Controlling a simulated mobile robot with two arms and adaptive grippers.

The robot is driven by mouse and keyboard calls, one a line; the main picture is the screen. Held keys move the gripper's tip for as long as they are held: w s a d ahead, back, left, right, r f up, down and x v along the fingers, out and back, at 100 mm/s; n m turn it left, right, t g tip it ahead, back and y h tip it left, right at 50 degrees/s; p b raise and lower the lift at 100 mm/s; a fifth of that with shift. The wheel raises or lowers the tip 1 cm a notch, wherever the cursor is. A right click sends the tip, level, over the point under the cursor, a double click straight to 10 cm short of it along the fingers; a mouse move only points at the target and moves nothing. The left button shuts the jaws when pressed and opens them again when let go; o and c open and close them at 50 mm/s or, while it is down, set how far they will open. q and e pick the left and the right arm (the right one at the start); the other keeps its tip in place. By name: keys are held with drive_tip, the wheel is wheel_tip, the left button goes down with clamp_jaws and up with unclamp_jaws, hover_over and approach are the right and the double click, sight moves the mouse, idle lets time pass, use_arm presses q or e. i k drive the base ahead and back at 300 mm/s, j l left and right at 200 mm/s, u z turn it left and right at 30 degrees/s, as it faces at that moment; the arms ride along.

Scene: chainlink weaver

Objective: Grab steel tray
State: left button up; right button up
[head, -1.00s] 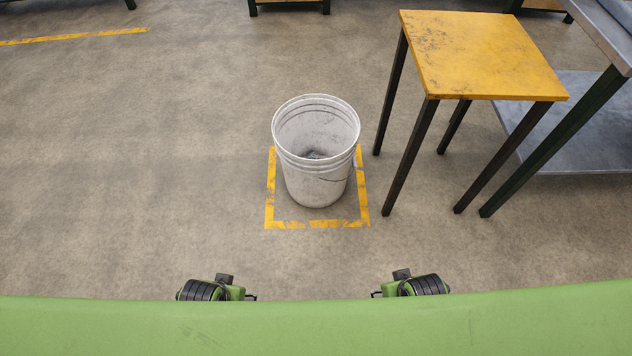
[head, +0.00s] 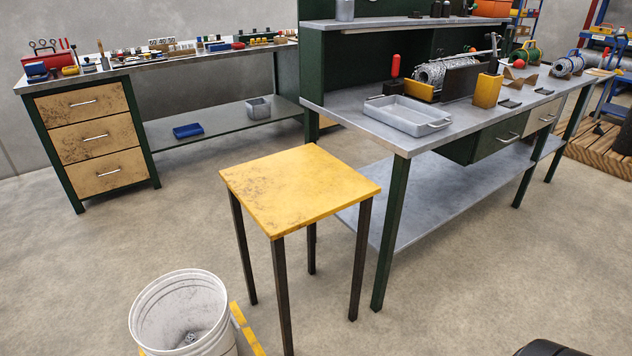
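A grey steel tray (head: 407,116) with raised walls and a handle at its end lies on the near left corner of the steel-topped workbench (head: 345,104). It looks empty from here. Neither gripper shows in the head view. A dark rounded shape at the bottom right edge is cut off and too little of it shows to tell what it is.
A yellow-topped stool (head: 300,188) stands in front of the workbench's left end. A white bucket (head: 181,311) stands on the floor at the lower left. A drawer bench (head: 97,148) stands behind.

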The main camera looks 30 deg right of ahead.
sight(415, 118)
drive_tip(key=z, duration=1.65)
